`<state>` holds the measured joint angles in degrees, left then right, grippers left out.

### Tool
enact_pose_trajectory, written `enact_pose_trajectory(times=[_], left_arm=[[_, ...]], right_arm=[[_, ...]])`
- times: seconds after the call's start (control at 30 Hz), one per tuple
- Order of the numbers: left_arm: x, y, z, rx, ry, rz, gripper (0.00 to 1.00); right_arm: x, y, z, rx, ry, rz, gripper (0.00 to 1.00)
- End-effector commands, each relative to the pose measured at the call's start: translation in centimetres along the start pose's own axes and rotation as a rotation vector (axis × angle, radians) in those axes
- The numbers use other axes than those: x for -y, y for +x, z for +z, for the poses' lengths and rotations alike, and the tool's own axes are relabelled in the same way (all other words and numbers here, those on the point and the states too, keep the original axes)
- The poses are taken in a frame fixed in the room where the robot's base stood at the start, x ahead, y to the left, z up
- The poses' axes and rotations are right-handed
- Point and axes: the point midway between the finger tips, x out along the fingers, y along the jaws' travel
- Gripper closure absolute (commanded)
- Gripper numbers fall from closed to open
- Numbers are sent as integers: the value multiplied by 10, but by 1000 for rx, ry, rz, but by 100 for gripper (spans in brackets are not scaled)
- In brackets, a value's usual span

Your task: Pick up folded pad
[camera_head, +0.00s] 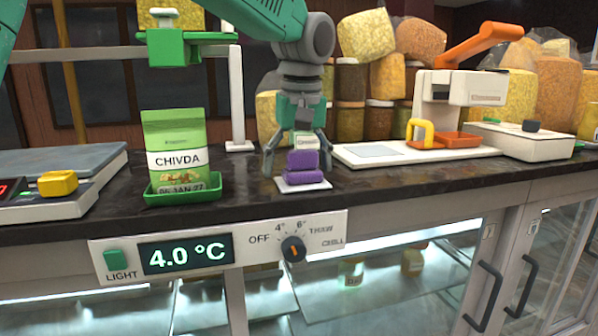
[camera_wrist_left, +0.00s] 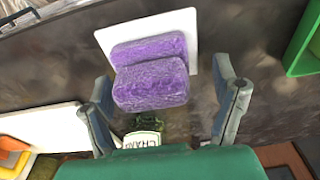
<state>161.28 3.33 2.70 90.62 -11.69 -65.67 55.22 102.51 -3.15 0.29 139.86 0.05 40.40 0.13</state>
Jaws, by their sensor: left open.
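The folded pad (camera_head: 304,167) is purple, in two stacked layers, and lies on a small white tile (camera_head: 303,187) at the front of the dark counter. In the left wrist view the pad (camera_wrist_left: 151,84) shows between the fingers, with the white tile (camera_wrist_left: 150,24) under it. My left gripper (camera_head: 297,170) points down over the pad, open, with one finger on each side. In the left wrist view the open fingers (camera_wrist_left: 163,90) stand apart from the pad's ends. My right gripper is in neither view.
A green tray (camera_head: 182,197) with a CHIVDA packet (camera_head: 177,150) stands left of the pad. A labelled jar (camera_wrist_left: 143,139) is close by the pad. A white machine with an orange lever (camera_head: 455,95) stands at right. A control panel (camera_head: 217,245) is below the counter edge.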

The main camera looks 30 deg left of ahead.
Motion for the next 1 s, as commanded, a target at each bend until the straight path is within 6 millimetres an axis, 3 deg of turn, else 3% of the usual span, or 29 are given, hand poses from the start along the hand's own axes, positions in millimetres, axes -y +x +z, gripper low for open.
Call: enact_pose_trajectory(times=[0.27,0.3,0.43,0.77,0.87,1.0], left_arm=[[-1,4,3,-3,1,-1,19],[-1,4,2,-3,1,-1,22],[0,6,0,-1,1,0,68],[1,5,-1,0,0,0,69],[0,-4,-2,-2,-1,1,69],[0,-30,-6,-5,0,2,69]], right_arm=[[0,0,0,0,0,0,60],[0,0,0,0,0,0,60],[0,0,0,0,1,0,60],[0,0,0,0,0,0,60],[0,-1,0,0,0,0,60],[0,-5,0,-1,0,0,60]])
